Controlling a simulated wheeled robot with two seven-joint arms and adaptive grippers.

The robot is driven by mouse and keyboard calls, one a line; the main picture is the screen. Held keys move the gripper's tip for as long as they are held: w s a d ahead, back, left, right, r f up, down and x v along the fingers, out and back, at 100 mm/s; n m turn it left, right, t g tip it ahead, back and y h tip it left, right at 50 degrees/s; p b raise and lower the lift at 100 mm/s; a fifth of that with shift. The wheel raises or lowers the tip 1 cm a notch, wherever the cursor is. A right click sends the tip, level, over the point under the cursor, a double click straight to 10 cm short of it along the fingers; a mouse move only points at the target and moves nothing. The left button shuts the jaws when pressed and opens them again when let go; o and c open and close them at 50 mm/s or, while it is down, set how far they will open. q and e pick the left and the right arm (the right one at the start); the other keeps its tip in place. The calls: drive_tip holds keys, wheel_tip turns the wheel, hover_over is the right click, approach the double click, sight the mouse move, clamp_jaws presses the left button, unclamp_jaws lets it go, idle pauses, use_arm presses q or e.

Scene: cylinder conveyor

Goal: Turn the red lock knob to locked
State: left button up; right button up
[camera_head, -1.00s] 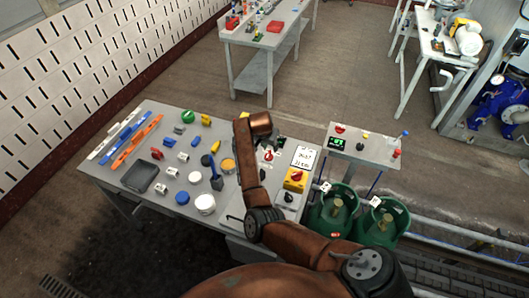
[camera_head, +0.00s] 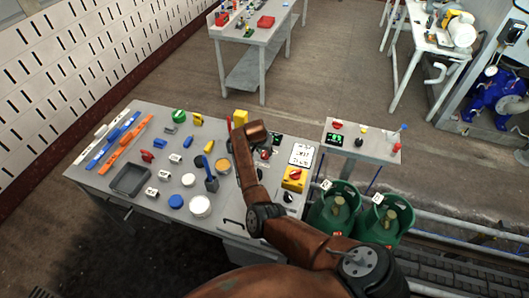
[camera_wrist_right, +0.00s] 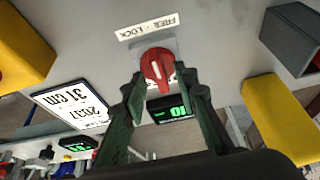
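The red lock knob (camera_wrist_right: 153,70) shows in the right wrist view, on a grey panel next to a white label (camera_wrist_right: 148,26) reading FREE - LOCK, upside down in this view. The knob's white mark points roughly up and down the picture. My right gripper (camera_wrist_right: 161,84) is open, with one dark finger on each side of the knob's near part. I cannot tell whether the fingers touch it. In the head view my right arm (camera_head: 247,170) reaches over the workbench (camera_head: 118,197), and its wrist hides part of the panel. My left gripper is not in view.
A yellow box with another red knob (camera_head: 294,175) stands right of my arm. A white display card (camera_head: 301,154) is behind it. A blue-handled tool (camera_head: 210,175), white tub (camera_head: 200,206) and dark tray (camera_head: 131,180) lie to the left. Green gas cylinders (camera_head: 385,224) stand at the right.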

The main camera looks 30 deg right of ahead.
drive_tip(key=shift+c, duration=0.2)
clamp_jaws()
idle(0.4)
